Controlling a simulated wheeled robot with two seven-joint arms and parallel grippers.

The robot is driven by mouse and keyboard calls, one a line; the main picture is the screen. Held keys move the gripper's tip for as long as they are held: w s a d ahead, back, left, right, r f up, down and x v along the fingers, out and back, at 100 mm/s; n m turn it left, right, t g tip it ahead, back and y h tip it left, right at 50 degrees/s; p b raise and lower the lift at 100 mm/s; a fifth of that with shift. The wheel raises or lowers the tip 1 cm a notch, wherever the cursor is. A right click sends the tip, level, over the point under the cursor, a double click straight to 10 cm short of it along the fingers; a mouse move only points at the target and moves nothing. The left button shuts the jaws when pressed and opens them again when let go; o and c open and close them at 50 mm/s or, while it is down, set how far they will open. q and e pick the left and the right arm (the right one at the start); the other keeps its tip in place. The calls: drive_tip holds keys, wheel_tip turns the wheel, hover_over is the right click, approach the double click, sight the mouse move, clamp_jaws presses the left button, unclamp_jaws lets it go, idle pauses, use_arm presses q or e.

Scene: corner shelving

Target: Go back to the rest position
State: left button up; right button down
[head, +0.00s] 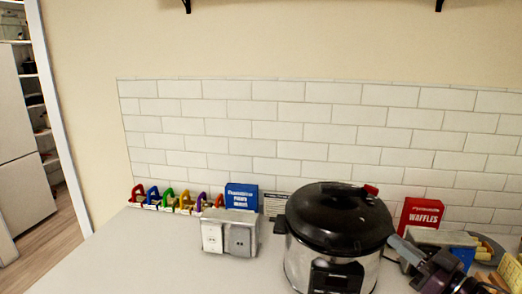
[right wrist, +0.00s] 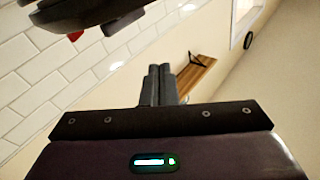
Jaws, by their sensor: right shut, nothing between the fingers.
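My right gripper (head: 398,243) comes in from the lower right in the head view. Its fingertips are close to the right side of the pressure cooker (head: 333,248), which has a black lid and a steel body. I cannot tell whether they touch it. In the right wrist view the fingers of my right gripper (right wrist: 158,80) are together with nothing between them. My left gripper is not in view.
A counter (head: 130,250) carries colourful padlock-like items (head: 185,201), a blue box (head: 241,196), a metal outlet box (head: 230,232) and a red waffles box (head: 420,214). A tiled wall stands behind. The counter's left front is clear.

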drive_tip(key=s+a+f+m+g+h, duration=0.15)
drive_tip(key=f+h, duration=0.25)
drive_tip(key=f, duration=0.4)
drive_tip(key=s+a+f+m+g+h, duration=0.1)
drive_tip(key=a+f+g+h, duration=0.2)
drive_tip(key=f+h, duration=0.3)
drive_tip(key=s+a+f+g, duration=0.4)
drive_tip(key=s+f+g, duration=0.15)
drive_tip(key=s, duration=0.35)
drive_tip(key=s+a+f+g, duration=0.4)
drive_tip(key=s+f, duration=0.2)
drive_tip(key=s, duration=0.2)
wheel_tip(320, 180, down, 35)
drive_tip(key=s+g+b, duration=0.1)
drive_tip(key=s+b, duration=0.1)
drive_tip(key=b, duration=0.6)
drive_tip(key=s+d+f+b, duration=0.2)
drive_tip(key=s+f+b, duration=0.1)
drive_tip(key=s+f, duration=0.7)
drive_tip(key=s+d+f+n+g+b, duration=0.1)
drive_tip(key=s+f+b, duration=0.2)
drive_tip(key=s+f, duration=0.7)
wheel_tip(320, 180, down, 6)
drive_tip(key=shift+d+f+b, duration=0.25)
drive_tip(key=shift+d+b, duration=0.15)
